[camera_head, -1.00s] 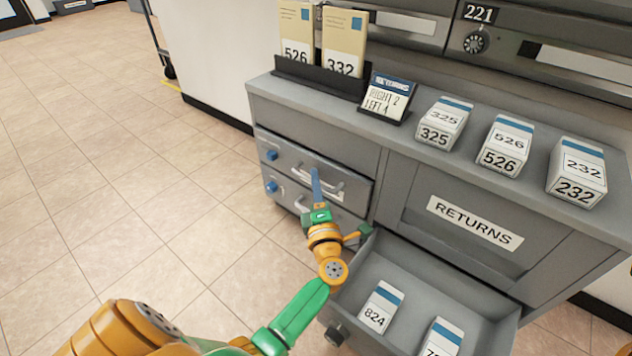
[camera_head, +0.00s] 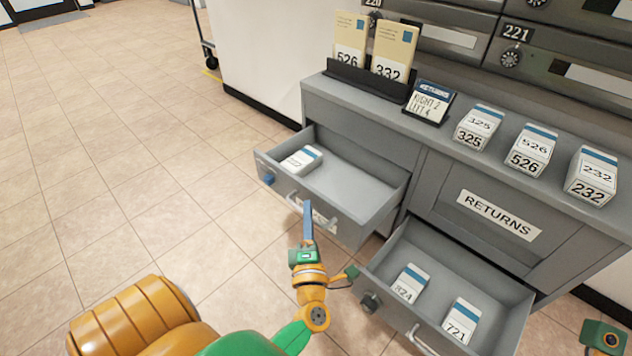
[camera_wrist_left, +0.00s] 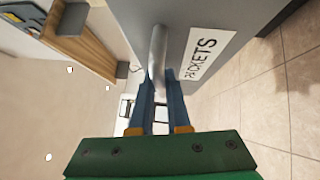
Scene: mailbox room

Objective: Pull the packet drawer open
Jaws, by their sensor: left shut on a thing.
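The packet drawer (camera_head: 365,178) is pulled well out of the grey cabinet, upper left, with one white and blue packet (camera_head: 302,160) lying inside. My left gripper (camera_head: 307,212) is shut on the drawer's bar handle (camera_head: 318,212). In the left wrist view the blue fingers (camera_wrist_left: 160,100) close around the metal handle (camera_wrist_left: 158,58). A green and dark part at the lower right edge (camera_head: 604,338) looks like my right gripper; its fingers are not clear.
A lower drawer (camera_head: 500,275) stands open at right, holding packets 824 (camera_head: 410,283) and 721 (camera_head: 461,320). Packets 325 (camera_head: 478,127), 526 (camera_head: 531,150) and 232 (camera_head: 592,177) stand on the counter above the RETURNS panel (camera_head: 498,214). The floor (camera_head: 130,170) at left is clear.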

